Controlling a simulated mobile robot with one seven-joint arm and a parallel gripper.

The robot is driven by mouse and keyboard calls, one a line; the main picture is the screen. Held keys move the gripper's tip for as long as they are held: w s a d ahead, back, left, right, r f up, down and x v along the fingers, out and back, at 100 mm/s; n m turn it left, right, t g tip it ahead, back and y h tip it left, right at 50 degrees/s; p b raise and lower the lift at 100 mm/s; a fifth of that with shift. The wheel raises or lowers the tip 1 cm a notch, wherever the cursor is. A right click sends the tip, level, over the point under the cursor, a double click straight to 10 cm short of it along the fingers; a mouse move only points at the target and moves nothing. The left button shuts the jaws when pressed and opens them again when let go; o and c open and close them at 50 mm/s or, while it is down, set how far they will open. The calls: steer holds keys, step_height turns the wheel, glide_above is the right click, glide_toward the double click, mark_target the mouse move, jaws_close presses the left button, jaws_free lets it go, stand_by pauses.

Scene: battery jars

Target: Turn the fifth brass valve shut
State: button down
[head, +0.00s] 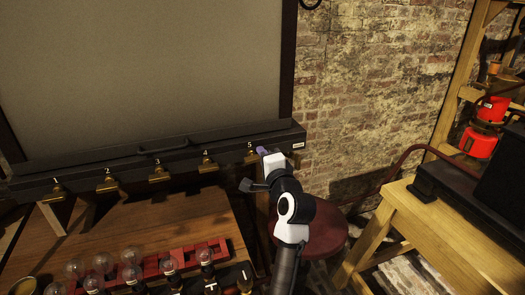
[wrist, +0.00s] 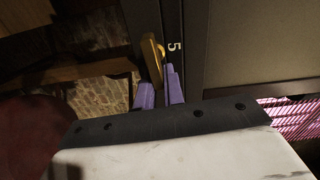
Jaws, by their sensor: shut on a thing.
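The fifth brass valve (head: 251,157) sits under the number 5 at the right end of the dark rail (head: 225,141). In the wrist view its brass handle (wrist: 152,52) runs nearly up and down in the picture, slightly tilted, beside the printed 5. My gripper (head: 262,151) is at this valve, coming from the right. Its purple fingers (wrist: 159,80) are shut on the lower end of the handle. In the head view my white wrist hides most of the grip. How far the valve is turned is hard to tell.
Valves 1 (head: 56,194), 2 (head: 108,185), 3 (head: 158,174) and 4 (head: 207,163) line the rail to the left. Glass bulbs (head: 104,262) and a red rack (head: 190,254) stand on the wooden bench below. A red stool (head: 335,232) and wooden table (head: 440,215) are at right.

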steer(key=shift+f+m, duration=0.1)
steer(key=shift+m, duration=0.5)
steer(key=c, duration=1.5)
jaws_free()
steer(key=shift+s, duration=0.1)
steer(key=b+v, duration=0.3)
steer(key=v, duration=1)
steer(key=shift+s+b, duration=0.3)
steer(key=shift+b, duration=0.1)
steer(key=shift+d, duration=0.15)
